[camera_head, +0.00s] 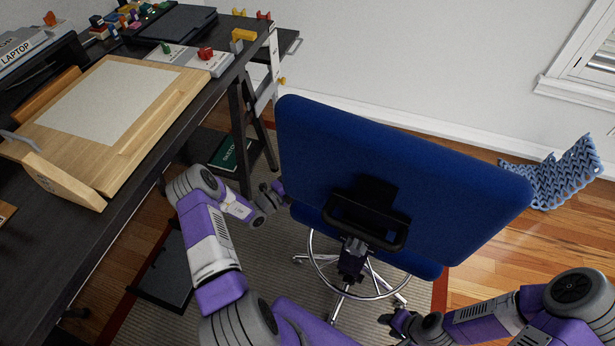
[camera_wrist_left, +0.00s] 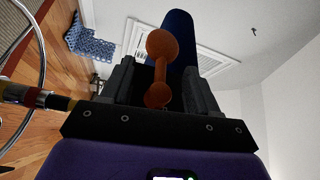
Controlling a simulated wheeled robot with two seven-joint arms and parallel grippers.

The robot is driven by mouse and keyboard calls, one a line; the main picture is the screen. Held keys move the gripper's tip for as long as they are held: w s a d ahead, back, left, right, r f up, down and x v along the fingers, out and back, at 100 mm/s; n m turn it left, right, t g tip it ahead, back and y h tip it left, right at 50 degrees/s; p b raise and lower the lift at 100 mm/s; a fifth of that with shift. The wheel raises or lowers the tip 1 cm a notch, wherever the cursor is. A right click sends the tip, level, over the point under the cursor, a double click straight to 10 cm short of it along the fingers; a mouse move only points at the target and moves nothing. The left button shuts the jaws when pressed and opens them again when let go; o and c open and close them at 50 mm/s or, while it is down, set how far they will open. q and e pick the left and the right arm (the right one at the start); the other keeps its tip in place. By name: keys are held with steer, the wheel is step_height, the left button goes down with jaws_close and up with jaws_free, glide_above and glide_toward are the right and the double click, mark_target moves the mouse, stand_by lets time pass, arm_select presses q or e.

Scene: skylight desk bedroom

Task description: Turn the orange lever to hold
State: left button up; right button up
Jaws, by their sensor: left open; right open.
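The orange lever (camera_wrist_left: 162,44) is a bar with a round knob at each end, seen in the left wrist view. It shows between the two fingers of my left gripper (camera_wrist_left: 161,80), which is open; I cannot tell whether a finger touches it. The lever cannot be made out in the head view. No hold marking can be read. My right gripper (camera_head: 396,322) is open and empty, low in front of the chair.
The dark desk (camera_head: 60,255) on the left carries a wooden drawing board (camera_head: 160,112). The chair's chrome foot ring (camera_head: 318,275) stands over the striped rug (camera_head: 270,265). A blue wavy object (camera_head: 565,175) is on the wooden floor at right.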

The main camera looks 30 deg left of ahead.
arm_select(q)
steer(key=shift+x, duration=1.1)
